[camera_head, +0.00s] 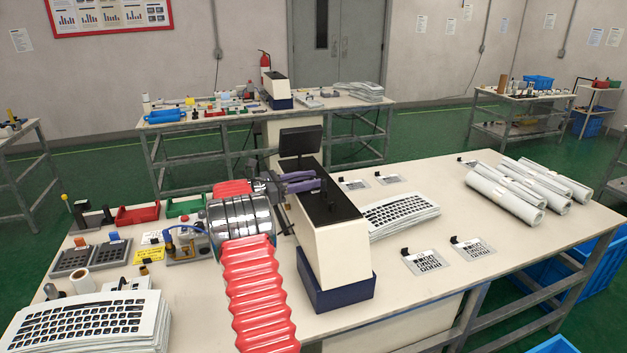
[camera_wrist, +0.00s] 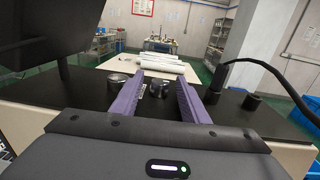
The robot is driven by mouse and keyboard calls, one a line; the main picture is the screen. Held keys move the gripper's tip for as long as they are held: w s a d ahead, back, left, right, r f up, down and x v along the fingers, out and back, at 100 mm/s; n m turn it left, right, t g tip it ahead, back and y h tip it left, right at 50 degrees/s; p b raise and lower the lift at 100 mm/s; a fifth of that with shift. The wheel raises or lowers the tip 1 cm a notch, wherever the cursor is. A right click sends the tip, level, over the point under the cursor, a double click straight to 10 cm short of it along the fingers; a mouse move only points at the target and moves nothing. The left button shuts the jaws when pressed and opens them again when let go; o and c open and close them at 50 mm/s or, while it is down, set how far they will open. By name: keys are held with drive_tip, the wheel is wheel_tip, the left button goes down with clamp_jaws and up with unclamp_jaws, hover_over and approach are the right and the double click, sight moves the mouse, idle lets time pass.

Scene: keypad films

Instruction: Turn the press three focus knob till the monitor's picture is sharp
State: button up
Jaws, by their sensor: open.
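The press (camera_head: 335,245) is a cream box with a black top and a dark blue base on the bench. The monitor (camera_head: 300,141) stands at its far end, and its face looks dark. A dark panel at the upper left of the wrist view (camera_wrist: 50,35) appears to be the monitor; no picture on it can be read. My gripper (camera_head: 303,182) has purple fingers and is over the black top. In the wrist view my gripper (camera_wrist: 162,84) is open, with a small dark knob (camera_wrist: 157,89) between or just beyond its fingers. Contact cannot be told, nor which knob is focus.
A silver-topped knob (camera_wrist: 118,78) sits left of the fingers. A black post with a curved cable (camera_wrist: 228,88) and a dark knob (camera_wrist: 252,101) stand to the right. Keypad film stacks (camera_head: 400,215) and rolled films (camera_head: 528,190) lie on the bench right of the press.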

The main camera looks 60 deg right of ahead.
drive_tip(key=v, duration=1.2)
drive_tip(key=shift+w+a, duration=0.1)
drive_tip(key=shift+w, duration=0.05)
